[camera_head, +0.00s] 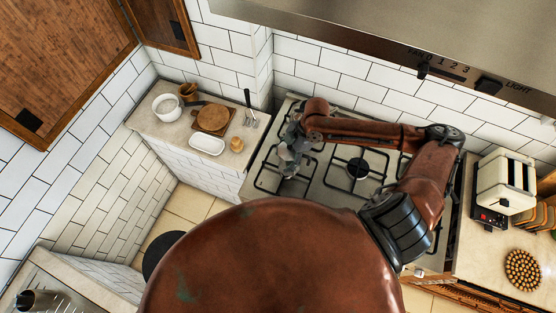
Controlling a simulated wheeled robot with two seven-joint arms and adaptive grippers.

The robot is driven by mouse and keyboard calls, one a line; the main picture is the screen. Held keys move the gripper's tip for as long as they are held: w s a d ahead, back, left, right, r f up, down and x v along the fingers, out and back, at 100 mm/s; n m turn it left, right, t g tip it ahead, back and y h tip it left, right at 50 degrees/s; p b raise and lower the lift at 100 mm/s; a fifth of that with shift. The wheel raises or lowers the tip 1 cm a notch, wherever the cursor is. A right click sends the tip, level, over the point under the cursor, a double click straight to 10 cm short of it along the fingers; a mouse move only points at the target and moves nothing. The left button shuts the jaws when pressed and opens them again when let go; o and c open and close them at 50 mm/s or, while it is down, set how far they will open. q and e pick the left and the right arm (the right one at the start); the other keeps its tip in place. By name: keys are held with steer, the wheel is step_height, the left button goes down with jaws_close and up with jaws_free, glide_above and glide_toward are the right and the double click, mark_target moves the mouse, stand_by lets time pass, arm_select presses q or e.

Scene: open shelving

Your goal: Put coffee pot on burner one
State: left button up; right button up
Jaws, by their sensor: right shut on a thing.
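My right gripper (294,141) hangs over the left part of the stove (322,194). It is shut on a small grey metallic thing, which looks like the coffee pot (289,160). The pot is over the left burner grate (267,181). I cannot tell whether it touches the grate or hangs just above it. The gripper and arm hide part of the pot and the back burners. A middle burner (357,168) is bare. My left gripper is not in view.
On the left counter (160,127) are a white pot (167,107), a wooden board (212,119), a white dish (207,144) and a utensil (249,105). A toaster (503,182) and a round patterned trivet (524,269) are at the right. A range hood (400,30) overhangs the stove.

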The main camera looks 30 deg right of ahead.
steer(key=f, duration=0.1)
steer(key=w+f, duration=0.2)
steer(key=shift+w+a+f, duration=0.15)
steer(key=shift+a+f, duration=0.15)
steer(key=shift+a, duration=0.05)
steer(key=f+p, duration=0.1)
steer(key=f, duration=0.1)
steer(key=w+f+p, duration=0.1)
steer(key=f, duration=0.1)
steer(key=shift+f, duration=0.2)
steer(key=o, duration=1.8)
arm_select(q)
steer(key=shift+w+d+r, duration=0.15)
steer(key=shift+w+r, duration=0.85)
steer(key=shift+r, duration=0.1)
arm_select(e)
steer(key=shift+o, duration=0.2)
steer(key=shift+r, duration=0.1)
arm_select(q)
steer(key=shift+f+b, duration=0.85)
steer(key=shift+b, duration=0.05)
arm_select(e)
steer(key=v, duration=1.1)
steer(key=shift+d+r, duration=0.1)
steer(key=shift+r, duration=0.3)
